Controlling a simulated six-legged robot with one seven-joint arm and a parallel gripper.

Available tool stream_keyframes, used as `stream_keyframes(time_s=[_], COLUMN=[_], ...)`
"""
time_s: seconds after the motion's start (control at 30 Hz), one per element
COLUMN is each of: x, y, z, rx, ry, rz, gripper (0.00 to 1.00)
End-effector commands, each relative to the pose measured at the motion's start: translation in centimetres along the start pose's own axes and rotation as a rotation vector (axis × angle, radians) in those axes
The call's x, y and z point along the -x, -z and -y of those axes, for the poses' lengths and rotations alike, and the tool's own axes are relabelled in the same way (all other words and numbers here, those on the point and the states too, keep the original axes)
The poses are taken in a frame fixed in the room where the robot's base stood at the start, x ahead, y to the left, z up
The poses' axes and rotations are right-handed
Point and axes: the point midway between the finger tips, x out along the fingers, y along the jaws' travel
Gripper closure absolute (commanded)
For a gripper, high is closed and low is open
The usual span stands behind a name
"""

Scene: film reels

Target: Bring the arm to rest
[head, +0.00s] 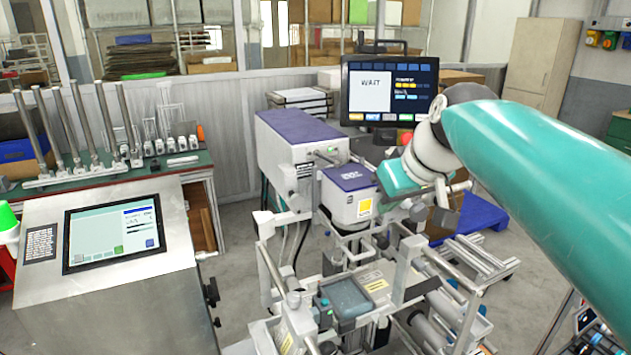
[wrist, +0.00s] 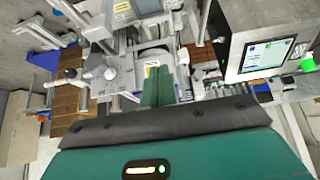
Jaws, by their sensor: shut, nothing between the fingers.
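My arm (head: 540,160) reaches in from the right edge of the head view, teal with a pale grey joint and a teal end. It hangs in the air beside the purple-and-white machine and in front of the monitor. In the wrist view my gripper (wrist: 160,80) shows as teal fingers close together, shut, with nothing seen between them. The fingers point toward the machine frame. In the head view I cannot make out the fingertips clearly.
A metal machine frame with rollers (head: 375,290) stands below the arm. A purple-topped machine (head: 300,140) and a monitor (head: 390,90) reading "WAIT" are close by. A steel console with a touchscreen (head: 115,232) is at left. Open floor (head: 235,225) shows between.

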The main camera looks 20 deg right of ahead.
Motion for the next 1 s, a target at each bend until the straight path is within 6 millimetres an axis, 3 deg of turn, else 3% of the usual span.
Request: stream_keyframes(time_s=[0.13,0.23,0.4,0.6,0.73,1.0], x=[-0.3,-1.2,-3.9,-6.8,-7.5,-7.6], y=[-0.9,-3.1,-9.9,-17.0,-18.7,-18.8], z=[0.8,3.1,8.7,12.5,13.1,13.1], rx=[-0.006,-0.025,-0.070,-0.109,-0.118,-0.120], ry=[0.005,0.013,0.000,-0.053,-0.071,-0.071], rz=[0.006,0.019,0.062,0.096,0.104,0.105], gripper=[1.00,1.00,1.00,1.00,1.00,1.00])
